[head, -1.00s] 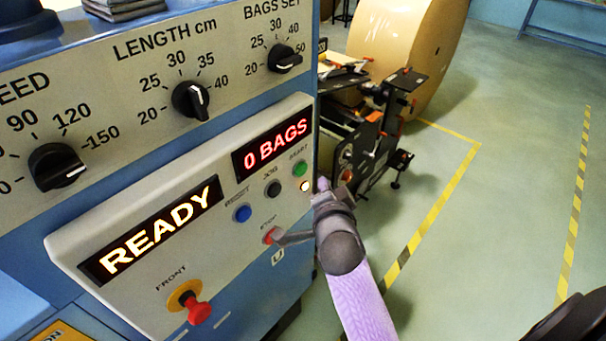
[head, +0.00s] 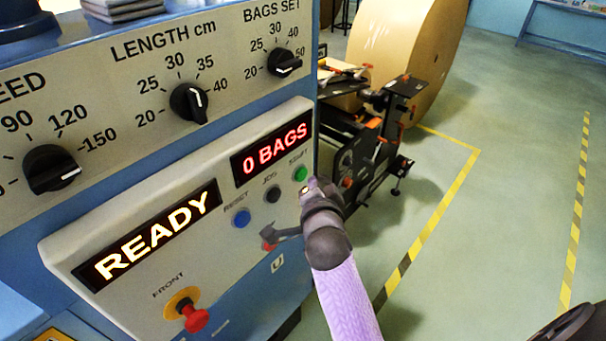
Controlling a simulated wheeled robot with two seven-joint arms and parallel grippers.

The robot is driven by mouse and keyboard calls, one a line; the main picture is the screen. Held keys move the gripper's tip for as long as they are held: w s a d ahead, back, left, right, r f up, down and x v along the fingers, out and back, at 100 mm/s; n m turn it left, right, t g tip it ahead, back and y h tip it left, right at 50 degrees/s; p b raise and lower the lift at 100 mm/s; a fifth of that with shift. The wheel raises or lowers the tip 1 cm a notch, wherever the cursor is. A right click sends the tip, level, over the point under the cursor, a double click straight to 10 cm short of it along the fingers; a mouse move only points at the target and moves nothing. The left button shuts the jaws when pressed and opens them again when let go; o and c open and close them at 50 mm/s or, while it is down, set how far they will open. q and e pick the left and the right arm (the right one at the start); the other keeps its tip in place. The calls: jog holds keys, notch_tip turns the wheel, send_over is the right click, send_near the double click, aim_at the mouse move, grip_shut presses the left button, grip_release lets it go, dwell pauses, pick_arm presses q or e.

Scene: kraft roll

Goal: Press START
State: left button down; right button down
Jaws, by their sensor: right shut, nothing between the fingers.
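The green START button (head: 300,173) is at the upper right of the sloped control panel (head: 160,265), under the red "0 BAGS" display (head: 272,149). My right gripper (head: 309,184) is shut and empty, its tip just below and beside the START button. I cannot tell whether it touches the panel. It partly covers the small lit lamp (head: 304,191) below START. The "READY" display (head: 150,233) is lit. My left gripper is not in view.
A black JOG button (head: 273,194), a blue RESET button (head: 241,218) and a partly covered red STOP button (head: 268,246) are close by. A red FRONT emergency knob (head: 194,318) sticks out lower left. A large kraft roll (head: 405,50) stands behind.

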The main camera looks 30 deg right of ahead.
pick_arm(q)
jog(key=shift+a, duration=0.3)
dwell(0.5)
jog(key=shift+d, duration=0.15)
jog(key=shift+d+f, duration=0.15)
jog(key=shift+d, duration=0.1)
pick_arm(e)
jog(key=shift+w+a, duration=0.15)
jog(key=shift+w, duration=0.25)
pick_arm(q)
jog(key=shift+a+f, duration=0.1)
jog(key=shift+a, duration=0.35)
pick_arm(e)
jog(key=shift+w+a+r, duration=0.1)
jog(key=shift+w, duration=0.15)
